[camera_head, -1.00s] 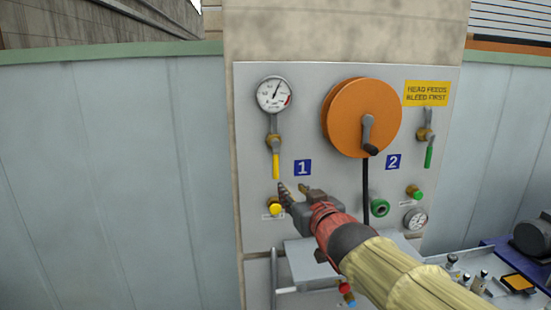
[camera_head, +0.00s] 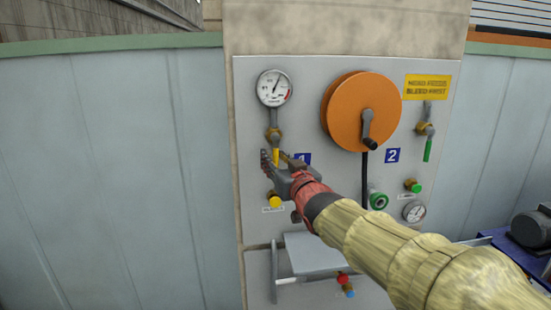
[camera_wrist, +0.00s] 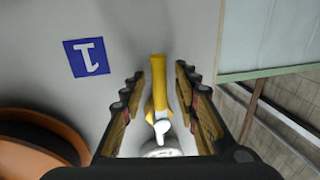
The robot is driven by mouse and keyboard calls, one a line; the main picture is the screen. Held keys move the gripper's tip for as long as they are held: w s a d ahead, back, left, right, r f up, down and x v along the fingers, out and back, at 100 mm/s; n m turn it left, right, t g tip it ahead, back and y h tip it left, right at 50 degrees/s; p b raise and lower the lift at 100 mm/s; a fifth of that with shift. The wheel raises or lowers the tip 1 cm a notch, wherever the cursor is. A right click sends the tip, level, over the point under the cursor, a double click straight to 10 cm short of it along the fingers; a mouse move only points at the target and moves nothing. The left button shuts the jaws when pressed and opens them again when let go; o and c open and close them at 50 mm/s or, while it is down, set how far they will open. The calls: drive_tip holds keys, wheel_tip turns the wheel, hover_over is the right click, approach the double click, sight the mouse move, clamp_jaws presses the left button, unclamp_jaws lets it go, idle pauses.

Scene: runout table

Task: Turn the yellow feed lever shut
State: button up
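The yellow feed lever (camera_head: 276,157) hangs straight down from its brass valve (camera_head: 273,135) on the grey panel, below the upper left gauge. My gripper (camera_head: 279,158) is at the lever's lower part and hides some of it. In the wrist view the yellow lever (camera_wrist: 158,82) lies between the two open fingers of my gripper (camera_wrist: 160,88). Gaps show on both sides of the lever, so neither finger seems to touch it.
The orange reel (camera_head: 352,110) with its crank stands out right of the lever. A pressure gauge (camera_head: 275,88) is above it, and a yellow-capped fitting (camera_head: 274,201) below. A green lever (camera_head: 428,150) is at the far right. A small grey shelf (camera_head: 314,253) juts out below.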

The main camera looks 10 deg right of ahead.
drive_tip(key=c, duration=0.3)
drive_tip(key=c, duration=0.4)
clamp_jaws()
idle(0.3)
